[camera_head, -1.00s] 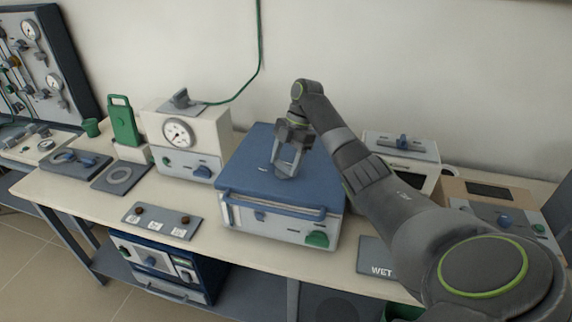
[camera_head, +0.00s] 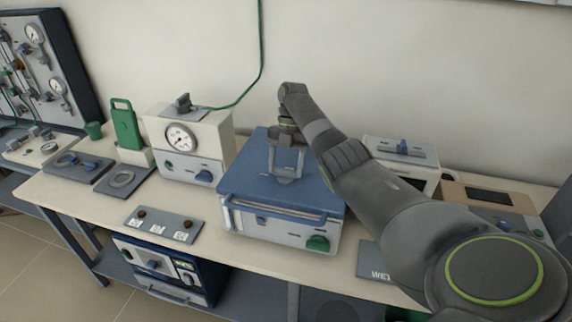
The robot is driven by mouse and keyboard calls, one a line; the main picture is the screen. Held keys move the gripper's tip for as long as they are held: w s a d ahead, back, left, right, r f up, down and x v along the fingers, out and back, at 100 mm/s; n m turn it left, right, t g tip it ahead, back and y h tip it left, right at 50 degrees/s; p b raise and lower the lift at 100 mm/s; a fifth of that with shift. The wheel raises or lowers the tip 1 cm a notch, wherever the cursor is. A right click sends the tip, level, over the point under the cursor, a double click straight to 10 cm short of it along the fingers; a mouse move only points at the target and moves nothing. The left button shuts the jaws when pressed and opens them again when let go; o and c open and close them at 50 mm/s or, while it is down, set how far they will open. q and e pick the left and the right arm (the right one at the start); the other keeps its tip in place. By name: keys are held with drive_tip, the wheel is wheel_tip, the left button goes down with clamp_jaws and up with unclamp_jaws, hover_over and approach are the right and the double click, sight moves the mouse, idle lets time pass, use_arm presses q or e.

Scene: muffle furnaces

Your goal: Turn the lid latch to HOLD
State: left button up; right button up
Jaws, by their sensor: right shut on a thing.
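The blue-lidded box furnace (camera_head: 245,190) stands on the bench in the middle, its lid down. My right gripper (camera_head: 285,175) points down onto the lid top from above. Its two pale fingers are shut on a small grey piece on the lid, which I take to be the lid latch (camera_head: 284,181). The fingers mostly hide the latch, and I cannot read its position or any HOLD mark. The box's front has a blue handle bar (camera_head: 275,208) and a green knob (camera_head: 318,243). My left gripper is not in view.
A white box with a dial (camera_head: 181,136) stands left of the furnace, with a green cable above it. A "WET" plate (camera_head: 372,262) lies to the right, partly behind my right arm. Another furnace (camera_head: 401,150) stands behind the arm.

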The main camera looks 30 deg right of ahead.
drive_tip(key=shift+w+r, duration=0.1)
drive_tip(key=o, duration=1)
